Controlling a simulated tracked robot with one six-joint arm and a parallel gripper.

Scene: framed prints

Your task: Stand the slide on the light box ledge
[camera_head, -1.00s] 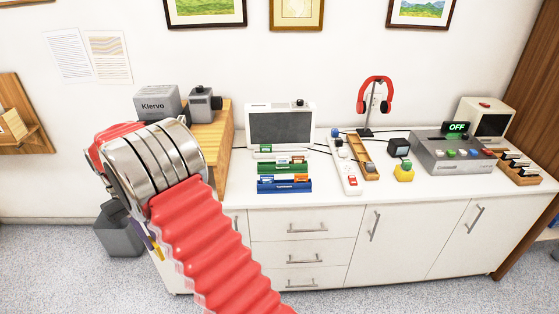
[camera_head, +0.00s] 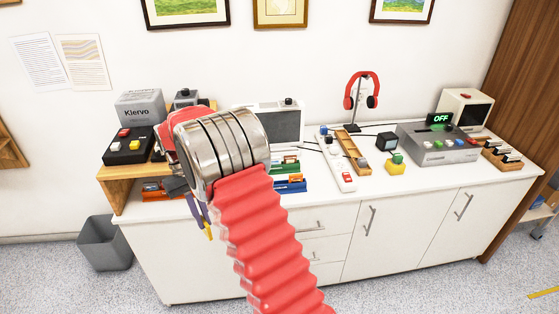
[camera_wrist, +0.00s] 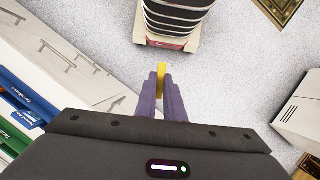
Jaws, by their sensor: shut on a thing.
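My gripper (camera_head: 206,222) hangs low in front of the cabinet, left of the drawers, with purple fingers. It is shut on a small yellow piece, likely the slide (camera_wrist: 161,70), which sticks out past the fingertips in the wrist view. The piece also shows as a yellow tip below the fingers in the head view (camera_head: 209,233). The light box (camera_head: 287,123), a white frame with a dark grey panel, stands at the back of the counter. My arm hides its left and lower parts, and I cannot see its ledge clearly.
A grey bin (camera_head: 104,243) stands on the floor at left. Floor before the cabinet is clear.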

